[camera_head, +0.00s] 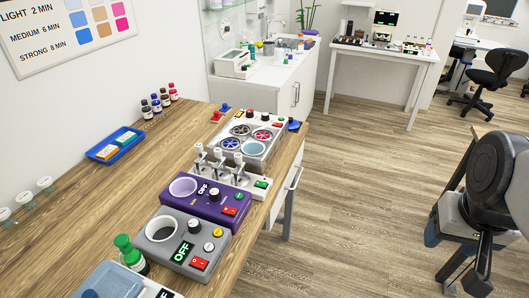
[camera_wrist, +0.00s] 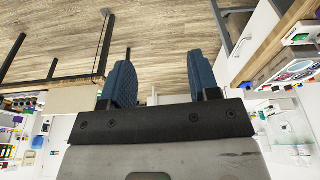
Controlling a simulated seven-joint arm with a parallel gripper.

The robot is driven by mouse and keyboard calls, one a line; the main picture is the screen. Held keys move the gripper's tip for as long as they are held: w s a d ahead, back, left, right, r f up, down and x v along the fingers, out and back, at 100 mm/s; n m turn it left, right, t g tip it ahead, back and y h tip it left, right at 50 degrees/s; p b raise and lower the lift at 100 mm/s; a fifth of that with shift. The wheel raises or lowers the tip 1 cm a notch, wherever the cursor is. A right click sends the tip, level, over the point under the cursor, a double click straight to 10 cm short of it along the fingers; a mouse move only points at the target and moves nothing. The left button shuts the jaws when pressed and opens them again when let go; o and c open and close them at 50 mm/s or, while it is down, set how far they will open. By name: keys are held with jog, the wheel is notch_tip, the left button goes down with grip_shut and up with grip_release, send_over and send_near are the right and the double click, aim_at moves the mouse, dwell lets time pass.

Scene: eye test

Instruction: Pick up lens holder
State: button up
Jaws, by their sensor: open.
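In the head view, a white rack (camera_head: 236,178) on the wooden counter carries three upright white clamp-like pieces, such as the middle one (camera_head: 219,163). These look like lens holders, but I cannot tell for sure. In the wrist view, my gripper (camera_wrist: 161,78) has its two blue pads wide apart, with only floor and furniture visible between them. In the head view my arm is at the right edge, out over the floor and well away from the counter and the rack.
A tray unit with four round wells (camera_head: 262,121) is behind the rack. A purple unit (camera_head: 228,205) and a grey unit (camera_head: 190,232) stand in front. A blue tray (camera_head: 118,147) and small bottles (camera_head: 163,97) are by the wall. Floor (camera_head: 350,190) between counter and arm is clear.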

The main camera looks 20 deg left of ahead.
jog(key=w+a+r+n, duration=0.2)
jog(key=w+a+n, duration=0.2)
jog(key=w+a, duration=0.65)
jog(key=n+g, duration=0.3)
jog(key=n, duration=0.8)
send_over(238, 155)
jog(key=f, duration=1)
jog(key=shift+d, duration=0.35)
jog(key=shift+a+f, duration=0.1)
jog(key=shift+a, duration=0.25)
jog(key=shift+f, duration=0.15)
jog(key=shift+f, duration=1.15)
